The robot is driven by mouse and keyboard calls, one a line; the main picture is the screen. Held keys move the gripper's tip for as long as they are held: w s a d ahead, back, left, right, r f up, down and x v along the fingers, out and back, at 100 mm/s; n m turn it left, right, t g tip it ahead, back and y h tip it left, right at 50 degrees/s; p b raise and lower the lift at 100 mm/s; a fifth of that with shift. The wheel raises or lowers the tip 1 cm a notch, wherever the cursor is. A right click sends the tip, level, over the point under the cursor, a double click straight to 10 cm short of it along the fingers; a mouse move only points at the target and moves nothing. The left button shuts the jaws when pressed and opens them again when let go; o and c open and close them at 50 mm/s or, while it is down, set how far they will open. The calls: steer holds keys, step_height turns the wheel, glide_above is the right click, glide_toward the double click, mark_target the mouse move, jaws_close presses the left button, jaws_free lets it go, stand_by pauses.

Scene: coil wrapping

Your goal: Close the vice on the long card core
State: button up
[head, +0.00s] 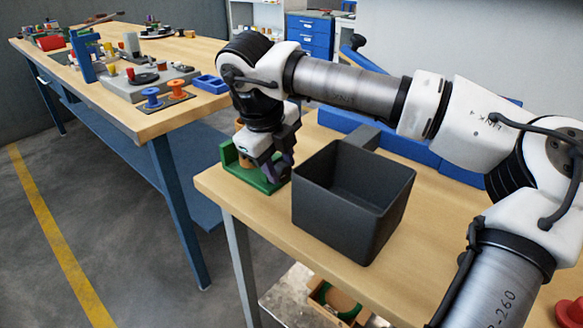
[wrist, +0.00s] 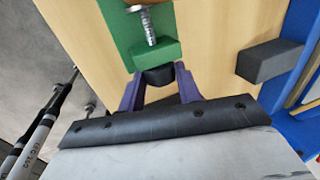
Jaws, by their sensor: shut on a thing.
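The green vice (head: 232,162) stands at the far left corner of the near bench, and it also shows in the wrist view (wrist: 118,30). There, a metal screw (wrist: 148,26) runs to a green end block (wrist: 155,54) with a black knob (wrist: 158,76) on its near side. My gripper (wrist: 159,80) has its two purple fingers on either side of the black knob and is shut on it. In the head view my gripper (head: 281,170) is at the vice's right end. A tan piece, likely the card core (head: 243,161), stands in the vice, mostly hidden behind my wrist.
A dark open box (head: 345,215) stands close to the right of my gripper. Blue trays (head: 410,150) lie behind it. In the wrist view a dark grey block (wrist: 268,61) is to the right. Another bench (head: 110,90) with spools and fixtures is at the left, across a gap.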

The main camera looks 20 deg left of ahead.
steer(key=p, duration=0.1)
steer(key=g+p, duration=0.1)
steer(key=shift+w+d+r+p, duration=0.1)
steer(key=shift+w+r+p, duration=0.05)
steer(key=shift+r+p, duration=0.25)
steer(key=shift+w+f+g+y+p, duration=0.2)
steer(key=shift+g+y+p, duration=0.3)
steer(key=shift+g+p, duration=0.4)
steer(key=shift+f+g, duration=0.2)
steer(key=shift+g, duration=0.1)
steer(key=shift+w+d+r+g+y+p, duration=0.15)
steer(key=shift+r+g+y+p, duration=0.35)
steer(key=shift+p, duration=0.6)
steer(key=shift+w+f+g+p, duration=0.2)
steer(key=shift+f+g+p, duration=0.1)
steer(key=shift+g+p, duration=0.65)
steer(key=shift+f+g, duration=0.25)
